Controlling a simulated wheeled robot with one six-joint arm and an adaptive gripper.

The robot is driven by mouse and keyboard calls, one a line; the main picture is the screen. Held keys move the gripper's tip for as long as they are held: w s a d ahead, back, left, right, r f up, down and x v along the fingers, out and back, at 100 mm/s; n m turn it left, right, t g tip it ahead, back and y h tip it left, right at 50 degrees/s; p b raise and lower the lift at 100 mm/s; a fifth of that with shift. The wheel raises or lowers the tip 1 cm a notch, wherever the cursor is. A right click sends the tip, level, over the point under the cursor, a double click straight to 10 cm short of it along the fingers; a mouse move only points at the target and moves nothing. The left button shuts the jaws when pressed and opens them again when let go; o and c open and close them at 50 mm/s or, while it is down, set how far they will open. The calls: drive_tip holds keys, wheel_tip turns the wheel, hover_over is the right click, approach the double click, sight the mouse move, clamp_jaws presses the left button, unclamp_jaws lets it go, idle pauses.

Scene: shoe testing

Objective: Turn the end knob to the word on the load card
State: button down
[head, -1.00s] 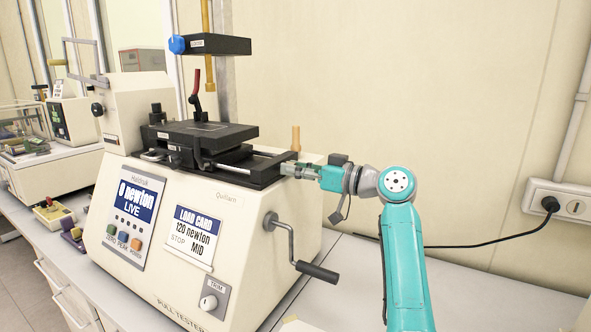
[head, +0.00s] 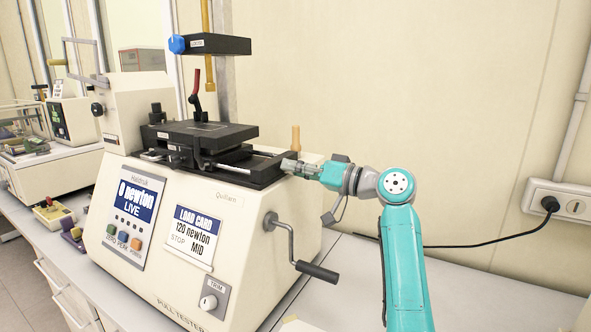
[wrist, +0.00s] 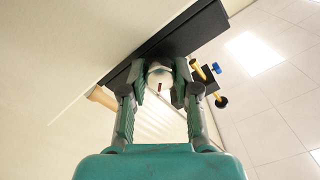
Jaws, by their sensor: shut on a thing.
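The load card (head: 197,238) on the front of the cream pull tester (head: 235,215) reads "120 newton" and "STOP MID". My gripper (head: 290,166) is at the right end of the tester's black bed (head: 255,170), approached from the right. In the wrist view, my gripper (wrist: 159,80) is shut on the pale round end knob (wrist: 158,72), with one finger on each side. A small dark red mark shows on the knob's face.
A crank with a dark handle (head: 318,271) sticks out below my gripper. A wooden-coloured peg (head: 295,138) stands behind it. A trim knob (head: 209,302) is low on the front. A wall socket (head: 556,203) with a cable is at the right. The bench right of the tester is mostly clear.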

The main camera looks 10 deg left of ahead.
drive_tip(key=c, duration=0.8)
unclamp_jaws()
drive_tip(key=shift+c, duration=0.2)
